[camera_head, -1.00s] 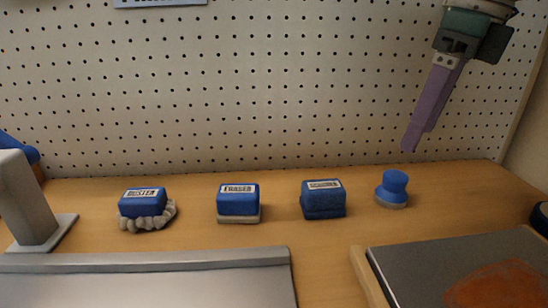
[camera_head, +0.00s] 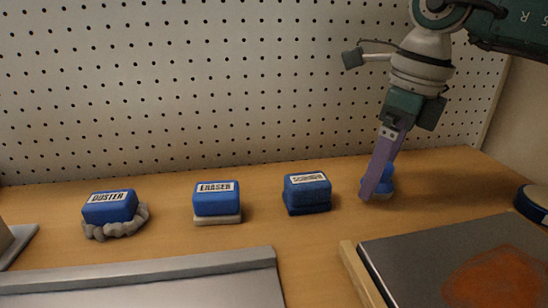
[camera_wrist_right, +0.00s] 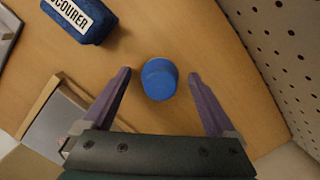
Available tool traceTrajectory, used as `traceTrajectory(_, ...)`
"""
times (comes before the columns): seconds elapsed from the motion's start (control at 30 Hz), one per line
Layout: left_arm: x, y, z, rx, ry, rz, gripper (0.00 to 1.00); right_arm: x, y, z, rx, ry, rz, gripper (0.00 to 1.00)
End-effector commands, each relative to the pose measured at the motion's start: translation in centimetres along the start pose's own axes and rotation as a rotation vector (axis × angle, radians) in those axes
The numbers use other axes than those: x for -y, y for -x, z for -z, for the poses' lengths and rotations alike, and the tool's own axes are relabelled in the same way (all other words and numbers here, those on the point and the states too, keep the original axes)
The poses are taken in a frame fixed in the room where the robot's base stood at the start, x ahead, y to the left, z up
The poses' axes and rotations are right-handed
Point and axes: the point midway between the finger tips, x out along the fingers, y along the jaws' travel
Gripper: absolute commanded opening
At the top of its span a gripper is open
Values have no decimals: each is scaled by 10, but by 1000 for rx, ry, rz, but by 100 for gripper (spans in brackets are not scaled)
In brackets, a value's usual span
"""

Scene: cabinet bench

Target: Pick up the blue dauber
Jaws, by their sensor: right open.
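The blue dauber (camera_head: 388,180), a round blue knob on a base, stands upright on the wooden bench near the pegboard, partly hidden behind a purple finger in the head view. My right gripper (camera_head: 371,195) points down at it. In the right wrist view the dauber (camera_wrist_right: 159,79) lies between the tips of the open purple fingers of my right gripper (camera_wrist_right: 160,76), with a gap on each side. My left gripper is not in view.
Left of the dauber stand the scourer (camera_head: 307,192), the eraser (camera_head: 217,202) and the duster (camera_head: 110,212). A dark board with a rusty patch (camera_head: 440,260) lies in front, and a metal tray (camera_head: 150,285) at front left. The pegboard (camera_head: 200,90) rises close behind.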

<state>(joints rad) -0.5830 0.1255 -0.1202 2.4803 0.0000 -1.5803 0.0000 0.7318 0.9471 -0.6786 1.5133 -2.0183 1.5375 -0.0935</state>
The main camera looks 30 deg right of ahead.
Motion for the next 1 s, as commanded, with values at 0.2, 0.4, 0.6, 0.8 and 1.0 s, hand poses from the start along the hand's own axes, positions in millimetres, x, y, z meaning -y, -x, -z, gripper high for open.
traceTrajectory(0.2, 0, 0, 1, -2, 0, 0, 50, 0, 0, 0, 0, 0, 0, 85)
traceTrajectory(0.4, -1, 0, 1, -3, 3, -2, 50, 0, 1, 0, 0, 1, 0, 63)
traceTrajectory(0.6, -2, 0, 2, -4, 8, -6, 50, 0, 1, 0, 0, 0, 0, 40)
traceTrajectory(0.8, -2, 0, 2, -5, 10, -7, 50, 0, 1, 0, 0, 0, 0, 18)
traceTrajectory(1.0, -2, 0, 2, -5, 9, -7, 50, 0, 1, 0, 0, 0, 0, 6)
